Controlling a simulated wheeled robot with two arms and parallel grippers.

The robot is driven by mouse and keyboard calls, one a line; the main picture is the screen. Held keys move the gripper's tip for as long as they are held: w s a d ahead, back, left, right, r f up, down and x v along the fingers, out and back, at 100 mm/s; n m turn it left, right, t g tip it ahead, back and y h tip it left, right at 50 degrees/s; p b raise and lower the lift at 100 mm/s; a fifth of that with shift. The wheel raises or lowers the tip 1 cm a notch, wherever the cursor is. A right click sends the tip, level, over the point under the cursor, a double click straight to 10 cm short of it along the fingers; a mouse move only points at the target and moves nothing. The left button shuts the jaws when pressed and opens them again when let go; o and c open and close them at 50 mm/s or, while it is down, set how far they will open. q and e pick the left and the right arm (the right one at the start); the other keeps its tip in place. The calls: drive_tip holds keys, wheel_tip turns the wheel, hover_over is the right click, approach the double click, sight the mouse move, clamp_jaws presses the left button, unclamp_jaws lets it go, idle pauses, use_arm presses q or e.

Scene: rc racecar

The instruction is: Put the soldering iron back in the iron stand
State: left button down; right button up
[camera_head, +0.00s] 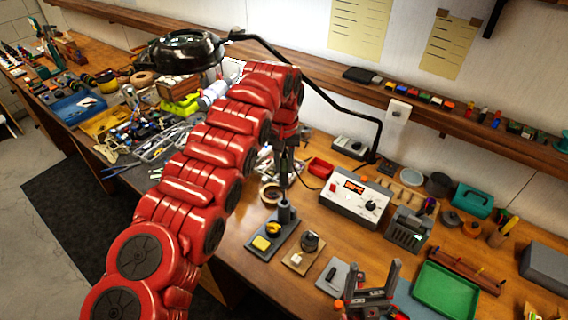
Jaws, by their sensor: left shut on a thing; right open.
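The soldering iron (284,167) is a thin dark tool hanging upright, tip down, from my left gripper (285,147), which is shut on it. The iron stand (261,251) is a dark grey base with an upright tube (286,211) and a yellow sponge on it. The iron's lower end is directly above or at the mouth of the tube; I cannot tell whether it is inside. My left arm hides part of the bench behind it. My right gripper (371,286) is open and empty at the front edge of the bench.
A soldering station (355,195) with a lit display stands behind and right of the stand. A tan block with a dark round item (309,242) sits just right of the stand. A green tray (447,290) lies at the right. A lamp arm crosses behind.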

sight(284, 185)
use_arm(q)
drive_tip(key=shift+f+b, duration=2)
drive_tip(key=shift+f, duration=1.2)
drive_tip(key=shift+s+f+b, duration=0.2)
drive_tip(key=shift+f+b, duration=0.1)
drive_tip(key=shift+f, duration=0.1)
drive_tip(key=shift+s+f, duration=0.1)
drive_tip(key=shift+f, duration=0.15)
drive_tip(key=shift+c, duration=1)
unclamp_jaws()
drive_tip(key=shift+f+b, duration=0.1)
drive_tip(key=shift+b, duration=0.25)
